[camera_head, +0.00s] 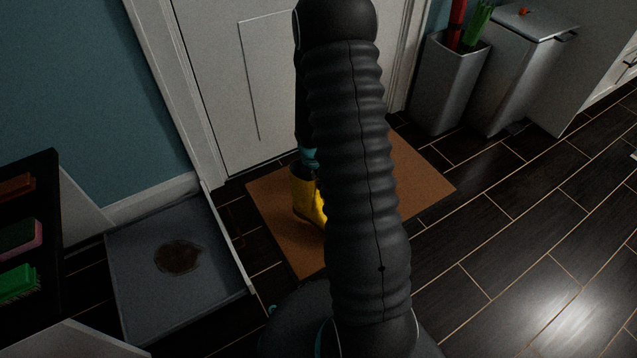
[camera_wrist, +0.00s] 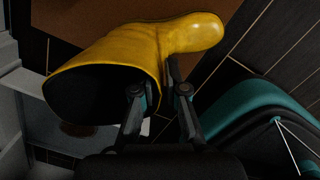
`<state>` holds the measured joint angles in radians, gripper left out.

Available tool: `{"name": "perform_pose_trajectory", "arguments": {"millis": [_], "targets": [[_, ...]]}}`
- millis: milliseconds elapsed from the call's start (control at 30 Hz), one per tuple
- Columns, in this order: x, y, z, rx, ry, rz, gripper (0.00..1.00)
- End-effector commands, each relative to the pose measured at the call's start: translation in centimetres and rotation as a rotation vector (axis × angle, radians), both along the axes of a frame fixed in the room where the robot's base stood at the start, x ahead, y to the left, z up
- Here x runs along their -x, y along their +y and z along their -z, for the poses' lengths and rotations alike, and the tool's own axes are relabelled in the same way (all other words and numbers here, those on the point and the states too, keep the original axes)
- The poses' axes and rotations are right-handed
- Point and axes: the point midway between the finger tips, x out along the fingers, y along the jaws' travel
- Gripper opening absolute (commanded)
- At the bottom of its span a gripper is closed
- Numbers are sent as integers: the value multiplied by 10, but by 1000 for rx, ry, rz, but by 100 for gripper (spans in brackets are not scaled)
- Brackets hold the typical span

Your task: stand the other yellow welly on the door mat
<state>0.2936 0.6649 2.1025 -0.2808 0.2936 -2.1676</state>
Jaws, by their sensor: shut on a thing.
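A yellow welly (camera_wrist: 130,55) fills the upper left of the wrist view, its dark open top towards the camera and its toe to the upper right. My gripper (camera_wrist: 166,88) is shut on the side of its shaft, near the rim. In the head view a yellow welly (camera_head: 306,197) shows under my wrist, over the brown door mat (camera_head: 425,178), partly hidden by my arm. The mat also shows in the wrist view (camera_wrist: 95,12). I cannot tell whether the sole touches the mat. No second welly is visible; my arm hides part of the mat.
A grey tray with a brown stain (camera_head: 178,257) lies left of the mat. A dark shelf with brushes (camera_head: 20,285) stands at far left. The white door (camera_head: 235,90) is behind the mat. Metal bins (camera_head: 447,85) stand at the back right. The dark floor at right is clear.

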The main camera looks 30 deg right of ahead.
Motion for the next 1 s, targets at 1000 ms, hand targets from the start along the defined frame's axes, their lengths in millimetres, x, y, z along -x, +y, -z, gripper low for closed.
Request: {"name": "perform_pose_trajectory", "arguments": {"millis": [1000], "targets": [[-79,3,29,0,-2,2,0]]}}
